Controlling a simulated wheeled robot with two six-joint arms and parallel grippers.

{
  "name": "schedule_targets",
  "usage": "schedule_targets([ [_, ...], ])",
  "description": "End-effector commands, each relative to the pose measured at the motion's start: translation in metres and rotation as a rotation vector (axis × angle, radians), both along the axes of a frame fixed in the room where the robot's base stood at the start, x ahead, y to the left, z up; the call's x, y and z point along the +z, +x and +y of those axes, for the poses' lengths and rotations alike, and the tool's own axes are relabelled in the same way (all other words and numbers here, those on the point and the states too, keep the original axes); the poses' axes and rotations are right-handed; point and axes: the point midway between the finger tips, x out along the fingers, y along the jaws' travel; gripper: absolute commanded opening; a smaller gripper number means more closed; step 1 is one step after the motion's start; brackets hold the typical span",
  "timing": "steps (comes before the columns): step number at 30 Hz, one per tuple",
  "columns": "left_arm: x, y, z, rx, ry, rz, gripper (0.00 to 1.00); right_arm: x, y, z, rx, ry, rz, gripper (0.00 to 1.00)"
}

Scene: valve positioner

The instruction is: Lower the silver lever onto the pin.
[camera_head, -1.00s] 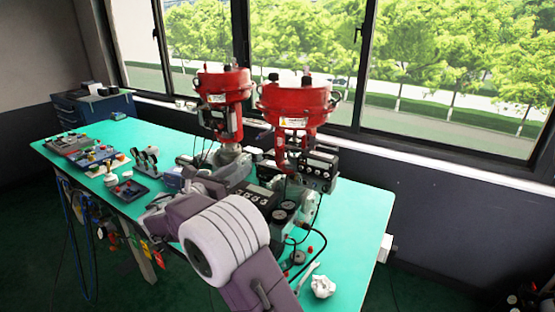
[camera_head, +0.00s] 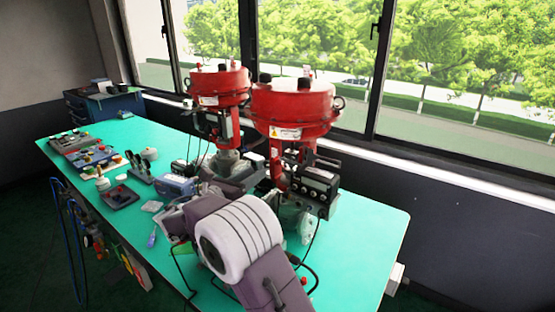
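Two red valve actuators stand on the green table, a nearer one (camera_head: 295,105) and a farther one (camera_head: 219,82). A black positioner box (camera_head: 318,182) is fixed at the right side of the nearer valve. I cannot make out the silver lever or its pin; they are too small or hidden behind my arm and the valve parts. My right arm comes in from the bottom, and its gripper (camera_head: 178,220) is over the table, left of the nearer valve. Its fingers are too small and partly covered to tell open from shut. My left gripper is not in view.
The green table (camera_head: 365,225) is clear at its right end. Small devices and trays (camera_head: 90,157) fill its left end. A black-based switch block (camera_head: 121,197) lies near the front edge. A blue cabinet (camera_head: 104,106) stands behind the left end. Cables hang at the front.

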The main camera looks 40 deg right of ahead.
Motion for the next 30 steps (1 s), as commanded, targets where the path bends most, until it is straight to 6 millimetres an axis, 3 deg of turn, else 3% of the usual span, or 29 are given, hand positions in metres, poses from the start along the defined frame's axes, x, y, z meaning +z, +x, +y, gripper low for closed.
schedule_targets([
  [5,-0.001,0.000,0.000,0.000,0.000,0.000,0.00,0.000,0.002,-0.009,-0.003,0.000,0.000,0.33],
  [16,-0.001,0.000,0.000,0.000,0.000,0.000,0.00,-0.001,0.021,-0.077,-0.003,0.001,-0.001,0.33],
  [27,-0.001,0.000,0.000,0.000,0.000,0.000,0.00,0.000,0.025,-0.087,0.001,0.000,0.000,0.33],
  [30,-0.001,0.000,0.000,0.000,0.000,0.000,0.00,0.000,0.025,-0.087,0.000,0.000,0.000,0.08],
])
